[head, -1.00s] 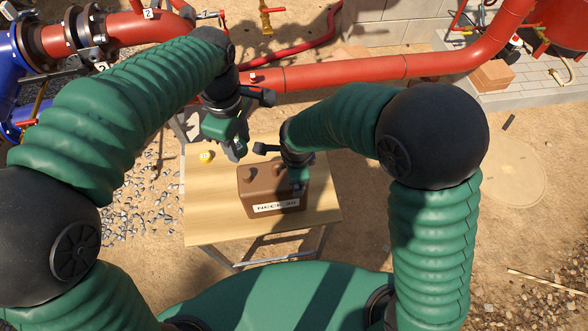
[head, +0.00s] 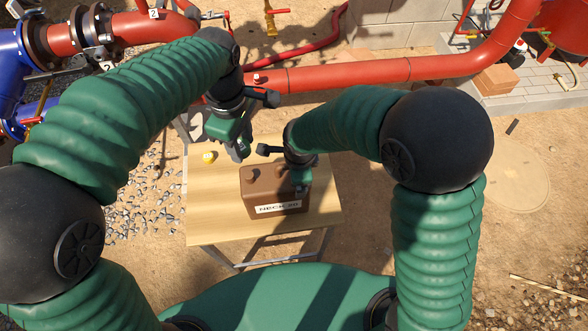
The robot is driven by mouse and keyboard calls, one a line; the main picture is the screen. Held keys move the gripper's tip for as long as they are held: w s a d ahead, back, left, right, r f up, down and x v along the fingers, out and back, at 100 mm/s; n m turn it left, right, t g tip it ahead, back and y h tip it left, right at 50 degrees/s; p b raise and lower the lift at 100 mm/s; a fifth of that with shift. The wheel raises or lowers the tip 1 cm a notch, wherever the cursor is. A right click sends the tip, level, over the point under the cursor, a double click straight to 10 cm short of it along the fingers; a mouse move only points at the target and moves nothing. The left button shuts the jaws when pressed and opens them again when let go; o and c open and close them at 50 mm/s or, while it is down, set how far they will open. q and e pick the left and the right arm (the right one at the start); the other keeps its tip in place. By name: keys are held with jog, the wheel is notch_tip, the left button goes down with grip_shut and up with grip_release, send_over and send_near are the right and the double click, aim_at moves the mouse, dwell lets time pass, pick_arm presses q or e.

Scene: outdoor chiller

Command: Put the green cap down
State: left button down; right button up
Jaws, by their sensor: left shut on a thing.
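My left gripper (head: 238,152) points down above the back of the wooden table (head: 215,215), behind the brown container. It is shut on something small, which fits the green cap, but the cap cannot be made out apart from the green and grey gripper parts. The brown container (head: 263,195) stands on the table with a white label on its front and brown knobs or necks on top. My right gripper (head: 301,183) is at the container's right side, pointing down. Its fingertips are small and shadowed, so I cannot tell whether they are open or touching it.
A small yellow cap (head: 208,156) lies on the table's back left. The table's left part and front strip are bare. A red pipe (head: 350,73) runs behind the table. Gravel (head: 150,205) lies to the left and sandy ground to the right.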

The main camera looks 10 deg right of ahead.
pick_arm(q)
jog(key=w+f+m, duration=0.2)
jog(key=w+f, duration=0.5)
jog(key=w, duration=0.3)
jog(key=m, duration=0.4)
send_near(252, 154)
notch_tip(252, 154, down, 7)
jog(key=shift+w+d+r, duration=0.1)
jog(key=shift+w+r, duration=0.05)
jog(key=c, duration=0.9)
grip_release()
